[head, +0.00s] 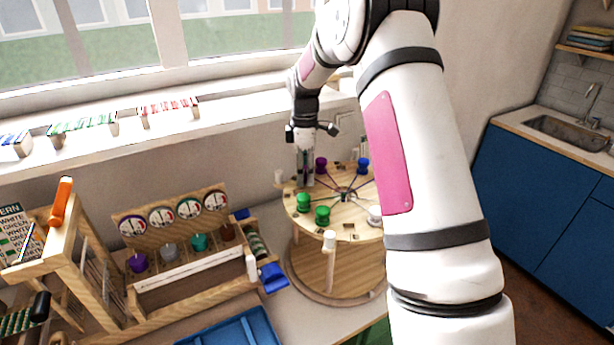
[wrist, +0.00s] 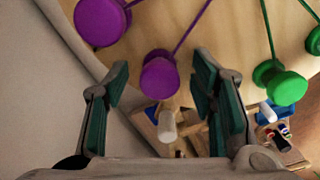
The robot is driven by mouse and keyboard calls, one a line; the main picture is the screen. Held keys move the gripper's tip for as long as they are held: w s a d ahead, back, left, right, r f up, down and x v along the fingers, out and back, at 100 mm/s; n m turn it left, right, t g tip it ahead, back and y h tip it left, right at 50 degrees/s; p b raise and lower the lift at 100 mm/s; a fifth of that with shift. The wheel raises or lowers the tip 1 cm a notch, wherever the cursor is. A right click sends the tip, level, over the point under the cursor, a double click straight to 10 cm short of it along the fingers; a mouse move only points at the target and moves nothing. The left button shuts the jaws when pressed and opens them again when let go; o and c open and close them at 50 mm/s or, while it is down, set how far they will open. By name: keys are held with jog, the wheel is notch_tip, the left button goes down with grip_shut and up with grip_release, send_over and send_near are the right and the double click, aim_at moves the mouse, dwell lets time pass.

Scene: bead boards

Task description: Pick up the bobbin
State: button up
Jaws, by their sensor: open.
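My gripper (head: 313,131) is open and empty above the far-left edge of a round wooden turntable (head: 345,208). In the wrist view a purple bobbin (wrist: 160,78) shows in the gap between the two green-padded fingers (wrist: 160,90), apart from both. A second purple bobbin (wrist: 101,20) lies up and left of it. The head view shows a purple bobbin (head: 321,164) below my gripper. Green bobbins (head: 303,202) (head: 322,215), a blue bobbin (head: 363,165) and a white bobbin (head: 375,214) sit around the rim, with threads running to the centre. My arm hides the turntable's right side.
A wooden rack with dials (head: 175,215) and coloured pots stands left of the turntable. A blue tray (head: 235,328) lies in front. A white-tipped post (head: 329,240) stands at the turntable's near edge. The windowsill (head: 215,112) holds bead strips behind.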

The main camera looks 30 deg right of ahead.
grip_shut()
dwell(0.3)
